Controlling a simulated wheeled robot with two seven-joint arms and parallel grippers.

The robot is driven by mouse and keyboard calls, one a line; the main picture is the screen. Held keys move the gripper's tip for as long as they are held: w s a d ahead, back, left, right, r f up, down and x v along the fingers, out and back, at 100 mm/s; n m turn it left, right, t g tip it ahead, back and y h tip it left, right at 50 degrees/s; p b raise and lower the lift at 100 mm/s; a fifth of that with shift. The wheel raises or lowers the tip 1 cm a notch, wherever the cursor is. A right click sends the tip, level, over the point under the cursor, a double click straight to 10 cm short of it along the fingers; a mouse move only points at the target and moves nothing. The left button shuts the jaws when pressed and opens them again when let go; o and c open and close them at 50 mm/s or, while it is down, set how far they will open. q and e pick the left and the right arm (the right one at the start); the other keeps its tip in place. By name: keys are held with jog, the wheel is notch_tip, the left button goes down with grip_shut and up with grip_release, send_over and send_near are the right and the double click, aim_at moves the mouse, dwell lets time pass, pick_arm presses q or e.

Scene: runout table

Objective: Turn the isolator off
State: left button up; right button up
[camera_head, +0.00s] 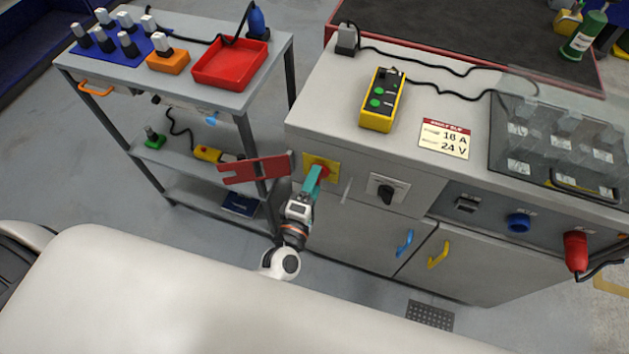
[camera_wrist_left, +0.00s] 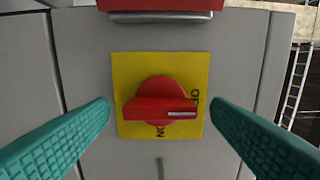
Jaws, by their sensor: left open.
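In the head view the yellow plate (camera_head: 331,163) is partly covered by my left gripper (camera_head: 318,174). Its teal fingers are open, one each side of the knob, apart from it. My right gripper is not in view.
A red flat bracket (camera_head: 255,170) sticks out left of the isolator, close to my gripper. A black rotary switch (camera_head: 387,191) is to the right on the cabinet front. A yellow pendant (camera_head: 382,100) lies on the bench. A grey trolley (camera_head: 170,90) stands left.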

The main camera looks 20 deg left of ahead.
pick_arm(q)
jog(key=s+b, duration=0.1)
jog(key=s, duration=1)
jog(key=shift+a, duration=0.15)
jog(key=shift+f, duration=0.1)
